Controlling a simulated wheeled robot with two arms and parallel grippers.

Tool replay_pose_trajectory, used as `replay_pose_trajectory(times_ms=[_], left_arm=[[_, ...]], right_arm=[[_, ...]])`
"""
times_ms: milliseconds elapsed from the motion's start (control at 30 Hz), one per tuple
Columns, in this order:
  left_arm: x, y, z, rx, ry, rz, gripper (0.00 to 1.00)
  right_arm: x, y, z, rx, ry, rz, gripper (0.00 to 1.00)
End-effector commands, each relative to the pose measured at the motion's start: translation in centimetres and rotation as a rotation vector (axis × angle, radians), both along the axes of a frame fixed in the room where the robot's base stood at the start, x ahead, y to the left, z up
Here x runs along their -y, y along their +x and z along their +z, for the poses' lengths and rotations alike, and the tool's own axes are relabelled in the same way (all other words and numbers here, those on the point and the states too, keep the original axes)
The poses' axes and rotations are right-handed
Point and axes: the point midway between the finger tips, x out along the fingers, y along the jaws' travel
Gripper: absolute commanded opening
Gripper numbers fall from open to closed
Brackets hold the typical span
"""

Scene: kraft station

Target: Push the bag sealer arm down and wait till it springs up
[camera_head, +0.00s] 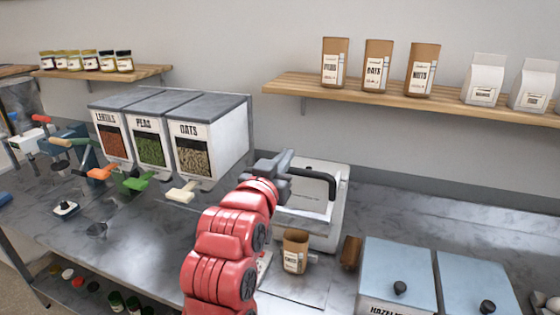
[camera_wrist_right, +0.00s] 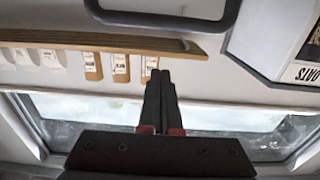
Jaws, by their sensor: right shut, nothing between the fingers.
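The bag sealer (camera_head: 325,227) is a white machine on the steel counter, right of the dispensers. Its black handle (camera_head: 329,181) is raised at the top; in the right wrist view the dark handle bar (camera_wrist_right: 165,22) crosses the top of the picture. My right gripper (camera_head: 288,160) is at the left end of the handle in the head view, its fingers shut and empty. In the right wrist view its closed fingers (camera_wrist_right: 159,85) point towards the bar, with a visible gap in the picture; contact is hard to tell. My left gripper is not in view.
An open brown paper bag (camera_head: 295,251) stands in front of the sealer. Dispensers of lentils, peas and oats (camera_head: 210,148) stand to the left. Blue-lidded bins (camera_head: 397,270) are at the right. A wooden shelf (camera_head: 390,103) with bags hangs above.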

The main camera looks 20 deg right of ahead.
Motion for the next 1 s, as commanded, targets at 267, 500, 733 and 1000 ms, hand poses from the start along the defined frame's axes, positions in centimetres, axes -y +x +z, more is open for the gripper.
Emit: replay_pose_trajectory(times_ms=[267, 500, 733, 1000], left_arm=[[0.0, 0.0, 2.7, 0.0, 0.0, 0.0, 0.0], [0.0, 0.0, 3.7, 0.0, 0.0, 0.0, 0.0], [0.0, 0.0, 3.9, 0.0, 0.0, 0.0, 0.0], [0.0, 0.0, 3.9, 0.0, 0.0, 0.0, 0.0]], right_arm=[[2.9, 4.4, -0.3, -0.006, -0.001, 0.001, 0.0], [2.3, 3.4, -2.9, -0.001, 0.0, 0.0, 0.0], [2.2, 3.2, -3.7, 0.001, 0.0, 0.0, 0.0], [2.2, 3.2, -3.7, 0.001, 0.0, 0.0, 0.0]])
